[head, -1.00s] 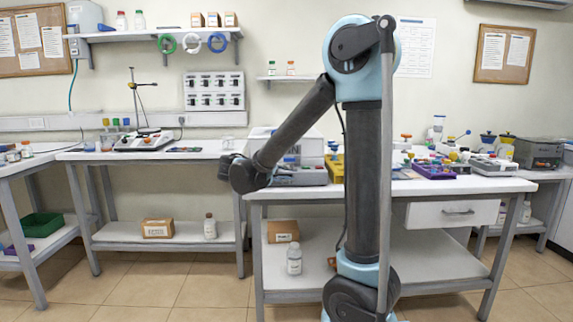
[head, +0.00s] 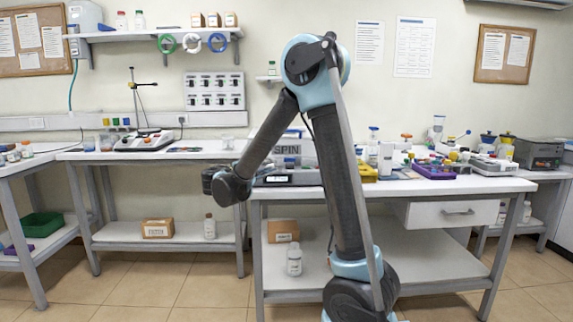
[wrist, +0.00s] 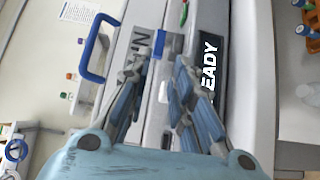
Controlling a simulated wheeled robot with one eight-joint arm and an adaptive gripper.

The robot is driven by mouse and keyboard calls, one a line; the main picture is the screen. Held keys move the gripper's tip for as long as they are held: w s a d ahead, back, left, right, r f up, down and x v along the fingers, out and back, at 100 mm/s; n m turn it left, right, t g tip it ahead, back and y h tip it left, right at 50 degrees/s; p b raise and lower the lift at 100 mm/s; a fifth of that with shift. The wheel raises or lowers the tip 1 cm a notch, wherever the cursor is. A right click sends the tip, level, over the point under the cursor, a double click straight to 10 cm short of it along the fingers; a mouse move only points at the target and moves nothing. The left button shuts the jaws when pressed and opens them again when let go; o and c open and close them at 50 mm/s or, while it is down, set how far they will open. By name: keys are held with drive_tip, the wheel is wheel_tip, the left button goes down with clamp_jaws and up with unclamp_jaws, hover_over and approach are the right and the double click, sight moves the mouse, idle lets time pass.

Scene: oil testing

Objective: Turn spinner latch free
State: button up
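The spinner (head: 292,152) is a light grey machine on the near table, partly hidden behind my arm. Its front shows a SPIN label and a small display. In the wrist view the spinner body (wrist: 240,60) appears sideways, with a READY display (wrist: 208,70) and a blue handle (wrist: 90,62). A small pale latch-like part (wrist: 163,92) shows on its front, between my fingers. My gripper (wrist: 157,75) is open over the front, one finger on each side of that part. Contact cannot be told. In the head view the fingers are hidden or too small to make out.
A yellow container (head: 369,172) stands right of the spinner, and a purple tray (head: 433,170) lies farther right. In the wrist view, an orange rack with blue-capped vials (wrist: 312,40) and pale bottles (wrist: 307,95) are at the right edge. The left bench holds a stand (head: 145,138).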

sight(288, 161)
drive_tip(key=x, duration=1.1)
drive_tip(key=shift+w+d, duration=0.15)
drive_tip(key=shift+f, duration=0.1)
clamp_jaws()
